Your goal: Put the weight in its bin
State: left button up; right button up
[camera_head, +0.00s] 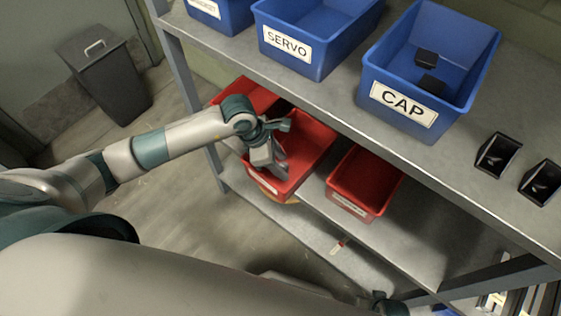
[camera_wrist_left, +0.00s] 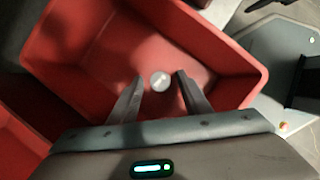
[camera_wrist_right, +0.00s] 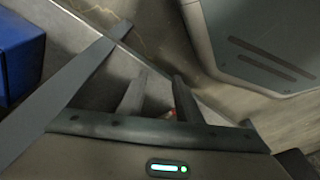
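A small round pale metal piece, which looks like the weight (camera_wrist_left: 160,81), shows in the left wrist view against the floor of a red bin (camera_wrist_left: 75,45). My left gripper (camera_wrist_left: 158,88) is open over that bin, with its fingers on either side of the piece in the picture and a gap on both sides. In the head view my left gripper (camera_head: 276,165) is at the middle red bin (camera_head: 312,150) on the lower shelf, and the weight is hidden there. My right gripper (camera_wrist_right: 160,92) is open, with nothing seen held between its fingers.
Blue bins stand on the upper shelf, including SERVO (camera_head: 287,46) and CAP (camera_head: 402,103); CAP holds black pieces. Two black holders (camera_head: 497,154) sit to its right. Another red bin (camera_head: 366,182) stands on the lower shelf. A dark trash can (camera_head: 105,75) stands at the back left.

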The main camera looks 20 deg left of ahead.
pick_arm(q)
jog(key=shift+r, duration=0.15)
pick_arm(e)
jog(key=shift+s, duration=0.1)
pick_arm(q)
jog(key=shift+v, duration=0.95)
jog(key=v, duration=0.5)
jog(key=shift+a+r, duration=0.15)
jog(key=shift+r, duration=0.05)
pick_arm(e)
jog(key=shift+w+r, duration=0.2)
jog(key=shift+r, duration=0.2)
